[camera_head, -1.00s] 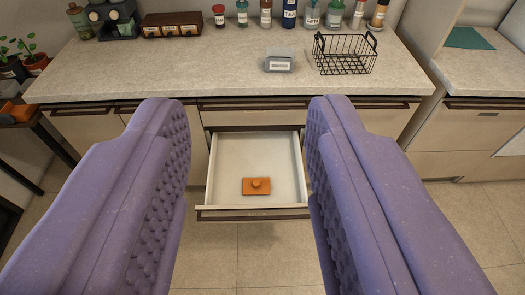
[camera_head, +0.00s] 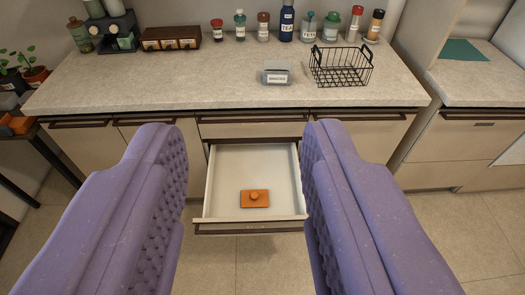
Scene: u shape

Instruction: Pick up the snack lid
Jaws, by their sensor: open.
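The snack lid (camera_head: 254,203) looks to be the small orange-brown rectangular piece with a round knob on top. It lies flat in the open drawer (camera_head: 230,174), near its front. My gripper (camera_head: 243,140) shows as two purple padded fingers, wide open with nothing between them. The fingers are nearer to the camera than the drawer, one to each side of it, and the lid is seen between them. A grey labelled snack container (camera_head: 277,77) stands on the counter behind the drawer; its label is too small to read surely.
The counter (camera_head: 160,85) runs above the drawer. A black wire basket (camera_head: 340,68) stands right of the container. Several jars and bottles, including a blue tea bottle (camera_head: 286,22), line the back with a wooden drawer box (camera_head: 170,39). The drawer is otherwise empty.

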